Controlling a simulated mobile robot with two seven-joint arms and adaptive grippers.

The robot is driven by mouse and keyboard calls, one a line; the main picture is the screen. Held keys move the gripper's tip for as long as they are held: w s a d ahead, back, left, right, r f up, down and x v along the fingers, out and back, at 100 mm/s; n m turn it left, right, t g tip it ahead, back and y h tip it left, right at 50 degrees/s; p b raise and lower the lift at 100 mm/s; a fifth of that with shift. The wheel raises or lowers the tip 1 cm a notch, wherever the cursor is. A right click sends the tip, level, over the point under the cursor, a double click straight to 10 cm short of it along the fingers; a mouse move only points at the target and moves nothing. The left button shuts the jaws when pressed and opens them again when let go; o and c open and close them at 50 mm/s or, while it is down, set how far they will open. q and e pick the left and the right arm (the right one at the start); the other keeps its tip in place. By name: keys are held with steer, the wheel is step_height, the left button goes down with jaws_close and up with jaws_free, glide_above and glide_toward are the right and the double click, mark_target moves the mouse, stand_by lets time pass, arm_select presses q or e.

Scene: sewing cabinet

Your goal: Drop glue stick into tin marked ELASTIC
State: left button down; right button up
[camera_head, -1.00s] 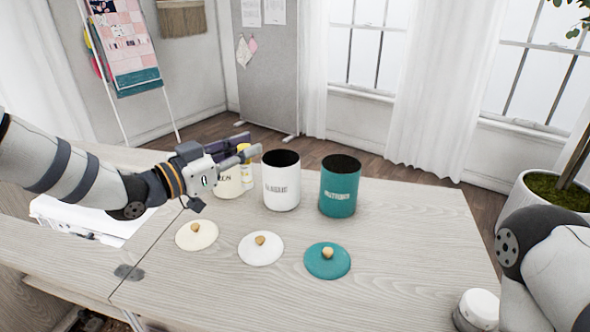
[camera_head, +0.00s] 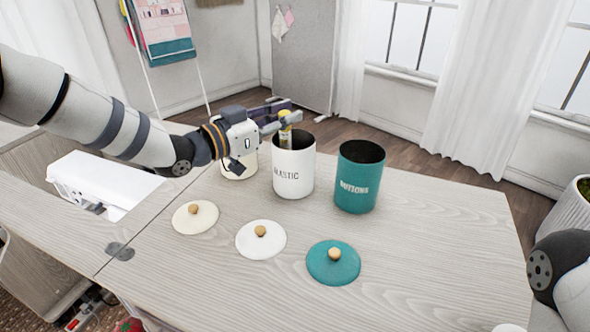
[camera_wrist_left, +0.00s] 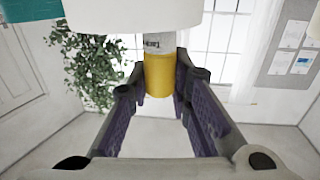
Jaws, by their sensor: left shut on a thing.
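The white tin marked ELASTIC (camera_head: 293,181) stands upright and open on the table, between a cream tin and a teal tin. My left gripper (camera_head: 284,121) is shut on the yellow glue stick (camera_head: 285,134), at the left part of the white tin's mouth. The stick is roughly upright, and its lower end overlaps the dark opening; I cannot tell how deep it reaches. In the left wrist view the glue stick (camera_wrist_left: 159,78) is between the fingers, and the white tin (camera_wrist_left: 135,14) covers its far end. My right gripper is out of view.
The teal BUTTONS tin (camera_head: 357,181) stands open to the right. The cream tin (camera_head: 240,170) is partly hidden behind my left gripper. Cream (camera_head: 195,217), white (camera_head: 261,240) and teal (camera_head: 333,264) lids lie in front. The table's right side (camera_head: 450,240) is clear.

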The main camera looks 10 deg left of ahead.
arm_select(q)
steer(key=shift+r, duration=0.1)
steer(key=c, duration=1.4)
jaws_free()
steer(key=v, duration=1.2)
